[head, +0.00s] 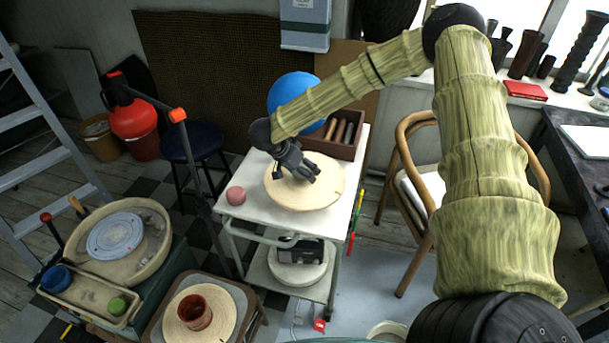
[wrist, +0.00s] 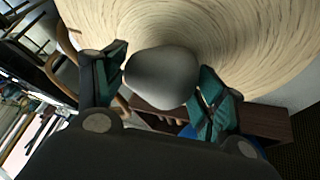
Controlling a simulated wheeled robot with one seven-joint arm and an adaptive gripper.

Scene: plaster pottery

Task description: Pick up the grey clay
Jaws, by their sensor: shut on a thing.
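The grey clay (wrist: 162,78) is a smooth rounded lump between the two fingers of my gripper (wrist: 160,88) in the wrist view. The fingers close on it from both sides. In the head view my gripper (head: 308,172) is over the round wooden board (head: 320,197) on the white cart. There the fingers hide the clay, so I cannot tell whether it touches the board. The board's pale ringed surface also fills the top of the wrist view (wrist: 260,35).
A pink ball (head: 236,195) sits at the left of the cart top (head: 268,214). A wooden tool box (head: 345,143) stands behind the board, with a blue ball (head: 292,92) beyond.

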